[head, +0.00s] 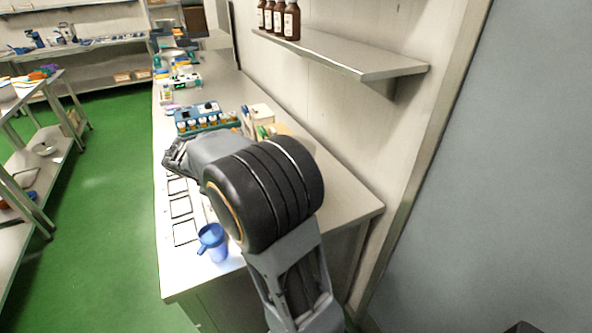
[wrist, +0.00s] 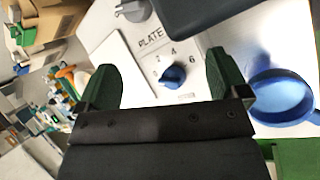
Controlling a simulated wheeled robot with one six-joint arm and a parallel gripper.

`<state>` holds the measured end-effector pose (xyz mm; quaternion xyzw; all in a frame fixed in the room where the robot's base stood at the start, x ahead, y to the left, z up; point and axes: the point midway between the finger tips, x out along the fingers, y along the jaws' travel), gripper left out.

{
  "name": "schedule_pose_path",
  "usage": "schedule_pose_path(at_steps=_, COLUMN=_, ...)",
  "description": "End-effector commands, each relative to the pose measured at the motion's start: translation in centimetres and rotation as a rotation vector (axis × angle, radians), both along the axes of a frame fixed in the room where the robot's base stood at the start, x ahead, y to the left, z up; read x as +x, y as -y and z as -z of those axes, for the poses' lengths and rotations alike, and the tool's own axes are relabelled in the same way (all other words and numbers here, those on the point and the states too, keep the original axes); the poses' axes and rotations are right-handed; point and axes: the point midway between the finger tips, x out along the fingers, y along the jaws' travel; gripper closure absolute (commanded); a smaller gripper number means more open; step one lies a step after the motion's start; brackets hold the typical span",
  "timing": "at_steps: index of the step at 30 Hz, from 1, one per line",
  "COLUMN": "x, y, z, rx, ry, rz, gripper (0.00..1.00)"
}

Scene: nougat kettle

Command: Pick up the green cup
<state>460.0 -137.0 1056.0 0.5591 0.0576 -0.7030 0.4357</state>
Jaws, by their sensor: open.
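No green cup is clear to me in either view. A blue cup-like vessel (head: 213,241) stands at the near end of the steel bench in the head view. A round blue vessel (wrist: 281,98) is at the right of the wrist view, beside the right finger; I cannot tell if it is the same one. My gripper (wrist: 161,72) is open with nothing between its dark fingers, over a pale panel (wrist: 195,68) marked PLATE with a blue knob (wrist: 173,77). In the head view my arm hides part of the bench.
The steel bench (head: 175,270) carries a blue rack of small bottles (head: 206,118) and dark-framed squares (head: 181,208). A wall shelf (head: 345,55) with brown bottles (head: 279,19) juts out above at the right. Green floor (head: 100,230) lies open at the left.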

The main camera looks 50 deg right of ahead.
Motion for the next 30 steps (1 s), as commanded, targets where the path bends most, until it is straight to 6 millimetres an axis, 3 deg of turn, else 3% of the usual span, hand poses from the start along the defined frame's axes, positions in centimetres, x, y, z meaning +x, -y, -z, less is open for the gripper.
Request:
schedule_pose_path(at_steps=3, x=2.2, y=4.0, z=0.2, rx=-0.129, ry=-0.188, rz=-0.068, gripper=0.07)
schedule_pose_path(at_steps=9, x=4.4, y=9.7, z=0.6, rx=-0.305, ry=-0.488, rz=-0.138, gripper=0.07)
schedule_pose_path(at_steps=15, x=5.4, y=12.9, z=0.9, rx=-0.398, ry=-0.679, rz=-0.163, gripper=0.07)
schedule_pose_path(at_steps=30, x=3.2, y=19.8, z=3.6, rx=-0.425, ry=-0.74, rz=-0.167, gripper=0.07)
